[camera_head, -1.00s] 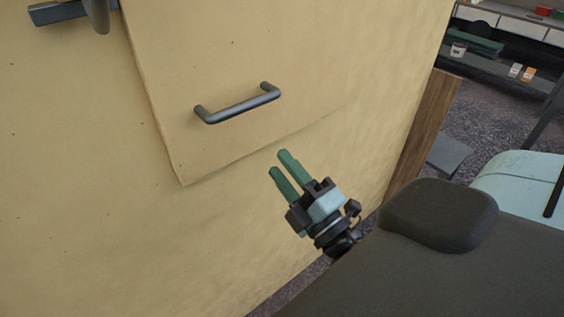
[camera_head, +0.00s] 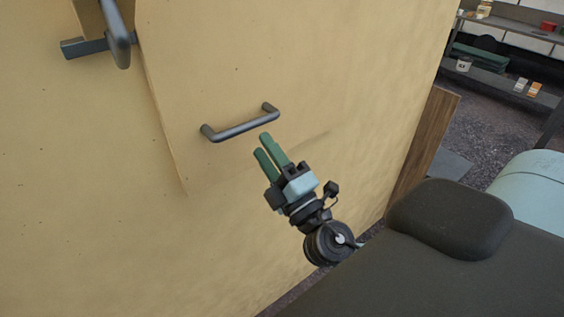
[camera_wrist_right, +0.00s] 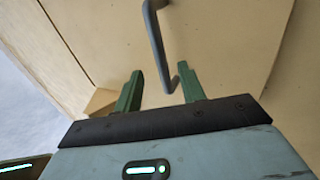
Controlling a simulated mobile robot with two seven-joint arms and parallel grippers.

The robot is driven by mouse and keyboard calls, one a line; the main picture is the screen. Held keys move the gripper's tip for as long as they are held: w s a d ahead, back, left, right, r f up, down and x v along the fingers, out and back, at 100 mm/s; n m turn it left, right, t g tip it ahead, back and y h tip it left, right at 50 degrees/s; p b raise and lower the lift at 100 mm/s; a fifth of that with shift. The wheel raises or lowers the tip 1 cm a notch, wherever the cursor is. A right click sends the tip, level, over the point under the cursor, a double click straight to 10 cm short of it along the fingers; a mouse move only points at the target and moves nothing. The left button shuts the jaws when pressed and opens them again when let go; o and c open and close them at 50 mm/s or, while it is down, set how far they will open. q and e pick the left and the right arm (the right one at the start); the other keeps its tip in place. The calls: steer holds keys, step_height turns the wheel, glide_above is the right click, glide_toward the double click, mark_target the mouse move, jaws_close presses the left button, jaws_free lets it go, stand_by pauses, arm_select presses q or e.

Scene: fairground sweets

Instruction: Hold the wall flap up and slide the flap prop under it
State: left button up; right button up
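The wall flap (camera_head: 215,75) is a pale yellow panel on the yellow wall, hanging down nearly flush with it. Its grey bar handle (camera_head: 243,128) is near the lower edge. My right gripper (camera_head: 262,147) is open and empty, its green fingertips just below the handle. In the right wrist view the handle (camera_wrist_right: 156,40) runs down between the two open fingers (camera_wrist_right: 160,72); I cannot tell if they touch it. A grey bar with a rounded grey piece (camera_head: 117,38) shows at upper left, beside the flap; I cannot tell whether this is the flap prop. My left gripper is out of view.
A brown wooden board (camera_head: 425,140) stands at the wall's right end. Shelves (camera_head: 510,85) with small cups and boxes are far off at upper right. The wall (camera_head: 90,200) left of and below the flap is clear.

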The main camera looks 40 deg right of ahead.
mark_target(251, 129)
steer(key=shift+p+x, duration=0.65)
steer(key=shift+x, duration=1.75)
